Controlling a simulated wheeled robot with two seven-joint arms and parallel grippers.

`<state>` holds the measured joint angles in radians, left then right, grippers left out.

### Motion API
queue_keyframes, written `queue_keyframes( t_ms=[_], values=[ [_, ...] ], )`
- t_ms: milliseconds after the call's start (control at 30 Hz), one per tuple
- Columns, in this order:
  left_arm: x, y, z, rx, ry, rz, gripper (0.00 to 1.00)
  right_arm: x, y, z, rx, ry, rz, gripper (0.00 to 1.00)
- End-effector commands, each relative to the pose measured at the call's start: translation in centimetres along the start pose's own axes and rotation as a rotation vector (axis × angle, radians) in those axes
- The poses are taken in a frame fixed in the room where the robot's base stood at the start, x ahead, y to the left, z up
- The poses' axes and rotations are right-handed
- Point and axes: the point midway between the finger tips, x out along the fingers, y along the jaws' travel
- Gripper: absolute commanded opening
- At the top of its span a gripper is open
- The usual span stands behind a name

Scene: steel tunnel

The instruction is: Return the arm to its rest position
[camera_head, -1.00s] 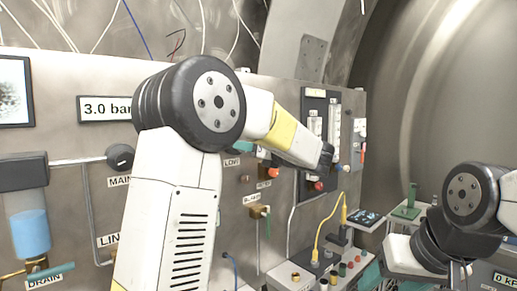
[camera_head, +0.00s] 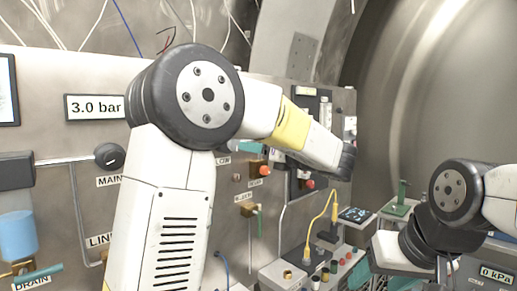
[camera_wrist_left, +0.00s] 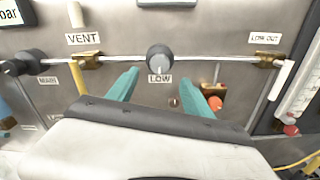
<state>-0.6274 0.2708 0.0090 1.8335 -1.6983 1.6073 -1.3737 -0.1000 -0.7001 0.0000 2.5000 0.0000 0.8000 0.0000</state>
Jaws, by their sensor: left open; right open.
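My left arm (camera_head: 175,190) rises in the foreground of the head view and bends over to the right. Its forearm ends at a dark joint before the panel. Most of the left gripper is hidden there. In the left wrist view the left gripper (camera_wrist_left: 160,100) is open, with two teal fingers apart and nothing between their tips. They point at the panel below the knob labelled LOW (camera_wrist_left: 159,60). My right arm (camera_head: 458,195) is bent at the lower right of the head view. Teal parts of its gripper (camera_head: 366,274) show low down, partly hidden.
The steel panel carries a 3.0 bar display (camera_head: 95,107), a MAIN knob (camera_head: 109,156) and several valves. A yellow cable (camera_head: 320,230) runs to a socket box (camera_head: 300,272). A stand with a green part (camera_head: 401,200) is near the right arm.

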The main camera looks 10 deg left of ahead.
Motion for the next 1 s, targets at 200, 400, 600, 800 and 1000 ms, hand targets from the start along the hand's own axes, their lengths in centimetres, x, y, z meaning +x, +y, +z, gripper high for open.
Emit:
queue_keyframes(
  t_ms=[200, 400, 600, 800, 1000],
  values=[
    [-0.1, 0.0, 0.0, 0.001, 0.000, 0.000, 0.59, 0.0, 0.0, 0.0, 0.000, 0.000, 0.000, 0.59],
    [0.9, 1.7, -1.5, -0.059, 0.075, 0.009, 0.59, 0.0, 0.0, 0.0, 0.000, 0.000, 0.000, 0.59],
    [2.7, 10.0, -10.2, -0.460, 0.480, 0.101, 0.59, 0.0, 0.0, 0.0, 0.000, 0.000, 0.000, 0.59],
    [-2.5, 16.8, -19.8, -1.110, 0.959, 0.376, 0.59, 0.0, 0.0, 0.0, 0.000, 0.000, 0.000, 0.59],
    [-10.0, 18.7, -23.8, -1.777, 1.308, 0.786, 0.59, 0.0, 0.0, 0.0, 0.000, 0.000, 0.000, 0.59]
  ],
)
